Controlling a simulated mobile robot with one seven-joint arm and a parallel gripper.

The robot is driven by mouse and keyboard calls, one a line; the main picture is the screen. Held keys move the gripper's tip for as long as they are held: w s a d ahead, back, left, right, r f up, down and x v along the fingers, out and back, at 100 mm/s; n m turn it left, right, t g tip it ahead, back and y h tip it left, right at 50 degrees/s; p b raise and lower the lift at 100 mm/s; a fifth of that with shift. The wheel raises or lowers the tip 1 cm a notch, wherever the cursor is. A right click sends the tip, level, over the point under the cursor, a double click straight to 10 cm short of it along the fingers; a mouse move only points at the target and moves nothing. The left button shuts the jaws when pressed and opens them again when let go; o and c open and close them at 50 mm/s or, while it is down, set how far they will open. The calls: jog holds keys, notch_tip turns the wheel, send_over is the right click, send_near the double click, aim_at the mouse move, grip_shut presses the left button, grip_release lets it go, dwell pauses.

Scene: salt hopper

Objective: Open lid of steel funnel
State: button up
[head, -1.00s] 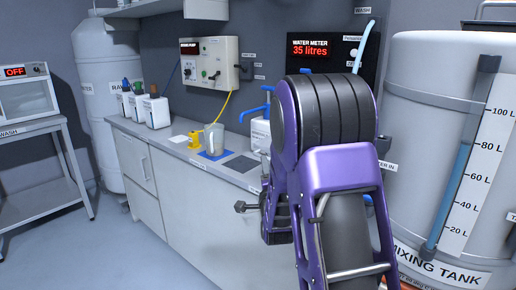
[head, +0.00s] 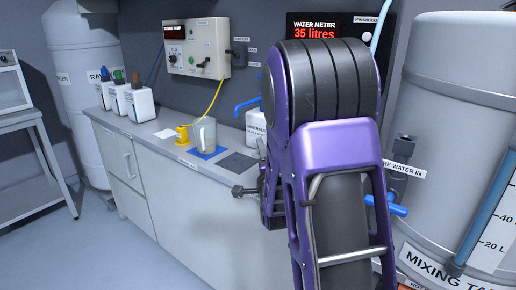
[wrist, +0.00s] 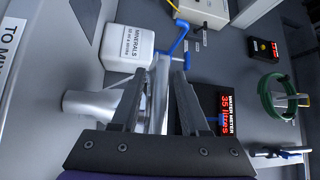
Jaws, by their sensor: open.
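No steel funnel or lid can be made out for certain. A pale metallic tapered part (wrist: 88,103) lies left of my fingers in the wrist view; I cannot tell whether it is the funnel. My gripper (wrist: 162,72) is open, with its two dark fingers apart. A shiny metal bar or pipe shows between and beyond them; I see no firm hold on it.
The mixing tank (head: 450,110) stands close on the right, with a blue-handled water inlet valve (head: 398,209). The counter (head: 190,215) holds a beaker (head: 203,133), several small canisters and a minerals container (head: 255,128). Floor at the left is clear.

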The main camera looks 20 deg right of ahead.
jog(key=shift+w, duration=0.1)
grip_shut()
dwell(0.3)
jog(key=shift+r, duration=0.3)
dwell(0.9)
